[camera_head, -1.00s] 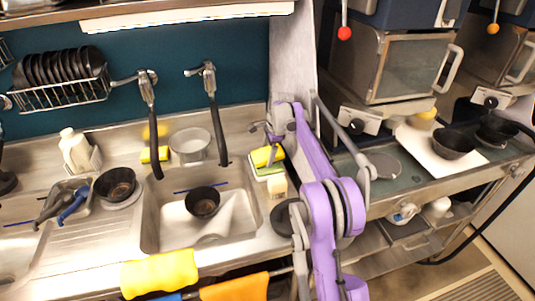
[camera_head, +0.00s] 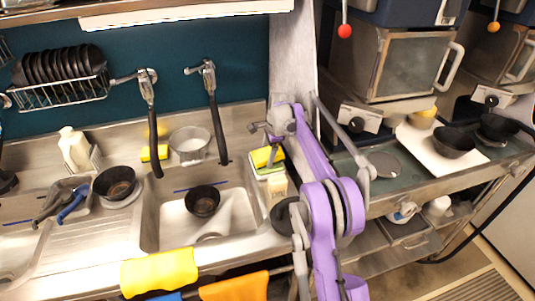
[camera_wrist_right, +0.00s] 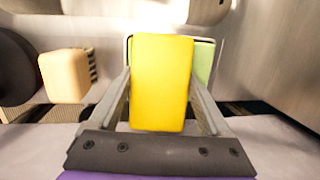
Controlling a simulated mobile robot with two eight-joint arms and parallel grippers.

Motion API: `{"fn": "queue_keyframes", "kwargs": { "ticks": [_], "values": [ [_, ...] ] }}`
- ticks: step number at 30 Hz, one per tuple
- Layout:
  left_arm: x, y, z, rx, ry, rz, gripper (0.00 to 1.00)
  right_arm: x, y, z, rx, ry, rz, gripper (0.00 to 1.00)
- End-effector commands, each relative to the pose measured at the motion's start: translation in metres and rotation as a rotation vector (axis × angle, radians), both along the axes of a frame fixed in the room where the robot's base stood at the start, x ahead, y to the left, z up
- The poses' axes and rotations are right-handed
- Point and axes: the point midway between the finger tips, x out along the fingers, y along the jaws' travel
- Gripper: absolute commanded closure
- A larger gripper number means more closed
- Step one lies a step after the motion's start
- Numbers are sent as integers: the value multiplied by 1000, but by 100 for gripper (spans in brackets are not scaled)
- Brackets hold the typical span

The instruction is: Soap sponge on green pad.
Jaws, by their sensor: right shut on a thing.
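My right gripper (camera_head: 264,142) is at the right side of the sink. In the right wrist view its two fingers (camera_wrist_right: 160,105) are shut on a yellow sponge (camera_wrist_right: 163,80). The sponge also shows in the head view (camera_head: 266,156). A green pad (camera_wrist_right: 205,62) in a pale tray shows just behind the sponge; it also shows in the head view (camera_head: 270,170). The sponge covers most of the pad, and I cannot tell whether they touch. My left gripper is not in view.
A beige block (camera_wrist_right: 64,76) stands left of the sponge in the right wrist view. The sink basin (camera_head: 230,222) holds a black bowl (camera_head: 203,201). Another yellow sponge (camera_head: 154,153) lies behind the sink near a metal pot (camera_head: 190,145). Two black faucets hang over the basin.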

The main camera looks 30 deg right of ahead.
Motion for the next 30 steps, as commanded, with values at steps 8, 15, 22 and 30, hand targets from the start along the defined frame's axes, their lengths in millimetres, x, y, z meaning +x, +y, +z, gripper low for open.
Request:
{"fn": "queue_keyframes", "kwargs": {
  "ticks": [8, 15, 22, 30],
  "values": [
    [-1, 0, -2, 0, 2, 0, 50, 0, 0, -4, 0, 0, 0, 63],
    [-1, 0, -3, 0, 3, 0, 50, 0, 0, -7, 0, 0, 0, 63],
    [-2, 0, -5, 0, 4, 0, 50, 0, 0, -10, 0, 0, 0, 63],
    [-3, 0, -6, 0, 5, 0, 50, 0, 0, -13, 0, 0, 0, 63]
  ]
}}
